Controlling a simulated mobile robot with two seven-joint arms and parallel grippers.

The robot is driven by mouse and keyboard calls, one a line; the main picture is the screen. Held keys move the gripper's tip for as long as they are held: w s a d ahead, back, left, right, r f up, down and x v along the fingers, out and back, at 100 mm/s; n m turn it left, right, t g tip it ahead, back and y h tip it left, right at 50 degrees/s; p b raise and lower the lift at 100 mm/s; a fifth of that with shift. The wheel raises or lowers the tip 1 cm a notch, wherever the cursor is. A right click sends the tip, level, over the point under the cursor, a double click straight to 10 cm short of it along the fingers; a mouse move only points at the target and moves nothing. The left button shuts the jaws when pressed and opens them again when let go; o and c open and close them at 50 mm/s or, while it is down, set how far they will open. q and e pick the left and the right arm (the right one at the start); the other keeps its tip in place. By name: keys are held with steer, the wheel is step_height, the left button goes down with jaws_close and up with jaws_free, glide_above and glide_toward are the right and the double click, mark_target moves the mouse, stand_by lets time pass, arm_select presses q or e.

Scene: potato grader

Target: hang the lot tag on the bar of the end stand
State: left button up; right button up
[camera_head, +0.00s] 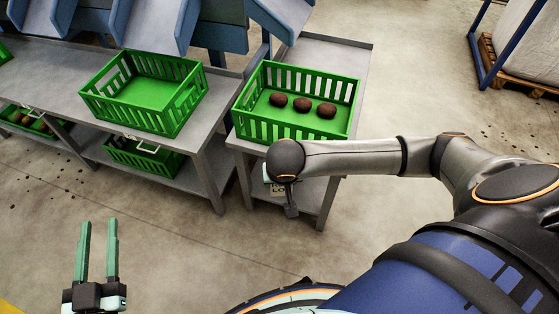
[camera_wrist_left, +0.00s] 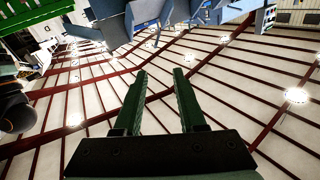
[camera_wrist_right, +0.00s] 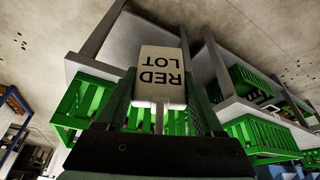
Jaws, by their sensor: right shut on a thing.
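The lot tag (camera_wrist_right: 162,73) is a pale card reading RED LOT, upside down in the right wrist view. My right gripper (camera_wrist_right: 160,112) is shut on its narrow stem between the two green fingers. I cannot make out the stand's bar. My left gripper (camera_head: 98,222) is open and empty over the floor at the lower left.
A green crate (camera_head: 290,137) with three brown potatoes stands on the end stand. A second, empty green crate (camera_head: 128,124) stands on the long grey bench to the left, under blue chutes (camera_head: 215,36). More crates sit on the lower shelf. The floor in front is clear.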

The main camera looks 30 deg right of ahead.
steer(key=w+d+f+m+h+b, duration=0.1)
steer(key=w+f+m+b, duration=0.1)
steer(key=f+b, duration=0.6)
steer(key=w+d+f+m+b, duration=0.1)
steer(key=w+f+m+b, duration=0.2)
steer(key=f+b, duration=0.55)
arm_select(q)
steer(key=s+d+m+t+h+b, duration=0.1)
steer(key=s+d+m+t+h, duration=0.2)
steer(key=s+m+h, duration=0.4)
steer(key=shift+r+t+h+b, duration=0.2)
steer(key=shift+t+h+b, duration=0.1)
steer(key=shift+h, duration=0.8)
arm_select(e)
steer(key=w+d+f, duration=0.2)
steer(key=w+d, duration=0.2)
steer(key=d, duration=0.1)
steer(key=shift+d+f+g, duration=0.2)
steer(key=shift+d+g, duration=0.1)
steer(key=shift+g, duration=0.1)
steer(key=o, duration=1.3)
steer(key=shift+o, duration=0.2)
